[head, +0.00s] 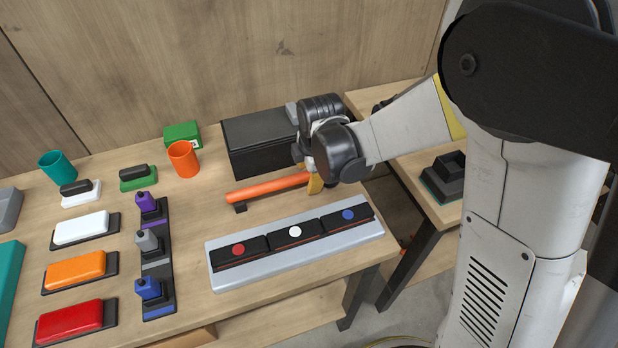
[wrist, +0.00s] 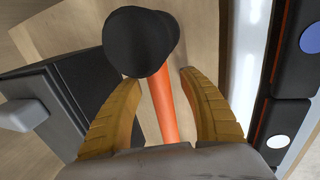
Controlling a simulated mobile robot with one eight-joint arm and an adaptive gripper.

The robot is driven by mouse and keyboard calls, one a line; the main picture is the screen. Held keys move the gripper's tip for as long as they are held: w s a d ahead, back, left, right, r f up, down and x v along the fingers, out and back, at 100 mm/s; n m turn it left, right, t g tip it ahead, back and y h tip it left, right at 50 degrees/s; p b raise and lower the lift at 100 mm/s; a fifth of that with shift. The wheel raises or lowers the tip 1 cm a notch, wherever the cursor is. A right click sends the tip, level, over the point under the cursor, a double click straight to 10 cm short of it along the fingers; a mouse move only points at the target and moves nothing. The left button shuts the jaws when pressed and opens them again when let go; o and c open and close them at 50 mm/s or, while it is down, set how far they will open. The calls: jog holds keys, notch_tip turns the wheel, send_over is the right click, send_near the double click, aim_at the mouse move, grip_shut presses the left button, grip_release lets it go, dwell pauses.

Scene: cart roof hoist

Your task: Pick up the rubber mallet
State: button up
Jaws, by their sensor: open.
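The rubber mallet has a long orange handle (head: 265,189) lying above the worktop, with a small black piece under its left end. Its black head shows in the wrist view (wrist: 140,42); in the head view my wrist hides that end. My gripper (head: 315,184) is at the handle's right part, near the mallet head. In the wrist view its two yellow fingers (wrist: 158,80) are open, one on each side of the orange handle (wrist: 162,108). A gap shows between the handle and each finger; contact cannot be made out.
A black box (head: 262,142) stands just behind the handle. A grey panel (head: 222,283) with red, white and blue dotted black blocks lies in front. An orange cup (head: 183,159), a green box (head: 181,133) and several coloured blocks stand left. A second table (head: 410,163) is right.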

jog(key=shift+r, duration=0.1)
grip_shut()
jog(key=shift+r, duration=0.1)
